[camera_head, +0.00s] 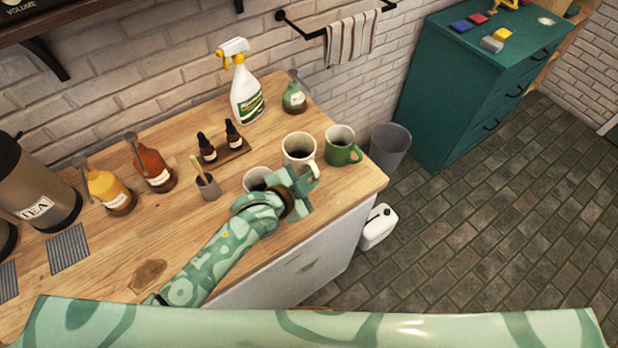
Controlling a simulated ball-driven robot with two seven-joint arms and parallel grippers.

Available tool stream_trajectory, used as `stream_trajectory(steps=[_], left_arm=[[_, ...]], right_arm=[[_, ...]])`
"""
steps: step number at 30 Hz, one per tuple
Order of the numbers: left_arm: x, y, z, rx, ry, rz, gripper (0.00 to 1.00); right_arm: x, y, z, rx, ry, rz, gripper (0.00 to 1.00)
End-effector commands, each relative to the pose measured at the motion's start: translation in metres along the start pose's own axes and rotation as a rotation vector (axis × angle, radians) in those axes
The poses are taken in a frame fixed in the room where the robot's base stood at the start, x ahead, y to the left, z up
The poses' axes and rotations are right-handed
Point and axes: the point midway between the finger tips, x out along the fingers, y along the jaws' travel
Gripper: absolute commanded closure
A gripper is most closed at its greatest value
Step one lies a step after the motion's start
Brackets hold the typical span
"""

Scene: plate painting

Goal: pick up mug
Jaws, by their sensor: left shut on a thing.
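A cream mug (298,146) with a dark inside stands near the right end of the wooden counter (110,240). Its handle is on the near right side. My left gripper (309,178) reaches in from the lower left and is shut at this handle, which its fingers partly cover. A green mug (342,146) stands just right of the cream mug, with its handle toward the right. A whitish cup (256,178) stands to the left, partly hidden behind my left gripper. I cannot tell whether the cream mug is lifted. My right gripper is not in view.
A spray bottle (246,98) and a green bottle (293,98) stand behind the mugs. Dropper bottles (207,147), a small pot with a brush (208,187) and syrup bottles (110,191) are to the left. The counter's right edge is close; a grey bin (390,146) stands beyond it.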

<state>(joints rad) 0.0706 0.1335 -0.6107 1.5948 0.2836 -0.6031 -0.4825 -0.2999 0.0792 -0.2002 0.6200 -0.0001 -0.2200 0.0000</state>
Motion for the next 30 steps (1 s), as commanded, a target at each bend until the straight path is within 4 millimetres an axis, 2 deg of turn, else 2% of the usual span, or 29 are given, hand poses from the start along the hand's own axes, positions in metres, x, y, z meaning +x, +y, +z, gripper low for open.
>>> stream_trajectory(steps=[9,18,30], left_arm=[[-0.048,0.000,-0.029,0.000,0.004,-0.002,1.00],[-0.087,0.019,-0.037,0.000,0.002,-0.001,1.00],[-0.120,0.034,-0.046,0.000,0.002,-0.001,1.00]], right_arm=[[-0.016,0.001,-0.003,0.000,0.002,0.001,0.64],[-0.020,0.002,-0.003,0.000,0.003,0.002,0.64],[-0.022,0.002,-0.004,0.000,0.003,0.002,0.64]])
